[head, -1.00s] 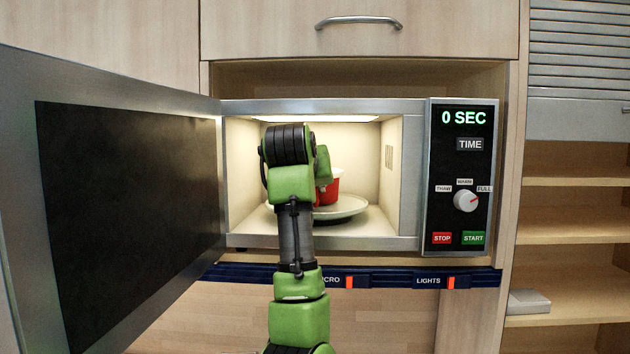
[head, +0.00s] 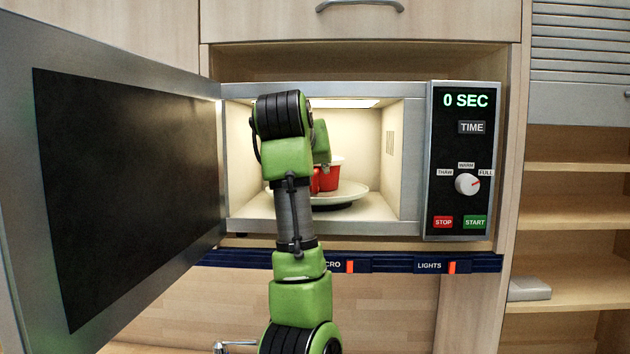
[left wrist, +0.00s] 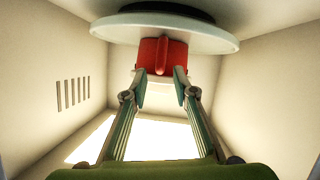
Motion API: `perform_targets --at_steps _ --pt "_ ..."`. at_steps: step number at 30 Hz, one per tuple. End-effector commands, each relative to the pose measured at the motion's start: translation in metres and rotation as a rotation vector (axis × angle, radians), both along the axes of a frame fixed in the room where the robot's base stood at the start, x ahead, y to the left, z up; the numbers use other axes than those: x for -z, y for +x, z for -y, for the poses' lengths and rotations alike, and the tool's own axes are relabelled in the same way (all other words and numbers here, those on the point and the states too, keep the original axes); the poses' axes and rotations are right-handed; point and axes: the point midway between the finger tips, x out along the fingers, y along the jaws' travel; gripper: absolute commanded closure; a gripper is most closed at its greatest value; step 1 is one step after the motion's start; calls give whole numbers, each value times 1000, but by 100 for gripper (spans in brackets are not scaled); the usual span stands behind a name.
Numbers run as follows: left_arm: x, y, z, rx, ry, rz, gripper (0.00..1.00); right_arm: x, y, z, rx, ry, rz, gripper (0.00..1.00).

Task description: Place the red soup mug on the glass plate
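The red soup mug (head: 329,177) stands inside the open microwave on the pale round glass plate (head: 352,192). My left arm hides part of it in the head view. The left wrist view is upside down; there the mug (left wrist: 161,52) meets the plate (left wrist: 215,37), its handle facing the camera. My left gripper (left wrist: 161,84) has its fingers spread, with a gap on each side of the handle. The fingertips are close to the mug's rim; contact is hard to tell. My right gripper is not in view.
The microwave door (head: 125,190) stands open at the left. The control panel (head: 464,165) is at the right. Microwave walls, ceiling and a lit panel (left wrist: 135,140) surround the gripper closely. A rail with switches (head: 400,264) runs below; shelves (head: 575,215) are at the right.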

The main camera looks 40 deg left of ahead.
Motion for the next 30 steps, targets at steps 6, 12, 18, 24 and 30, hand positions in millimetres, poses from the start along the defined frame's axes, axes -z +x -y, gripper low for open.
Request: perform_targets --at_steps 6,12,18,24,30 --pt "-14 -40 19 0 -1 6 74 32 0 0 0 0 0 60" --pt "-26 -63 31 0 -1 3 74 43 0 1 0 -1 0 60" --pt "-30 -69 34 0 -1 0 74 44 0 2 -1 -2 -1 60" --pt "-30 -68 33 0 -1 0 74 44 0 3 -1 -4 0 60" --pt "-30 -68 33 0 -1 0 74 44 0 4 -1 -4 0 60"
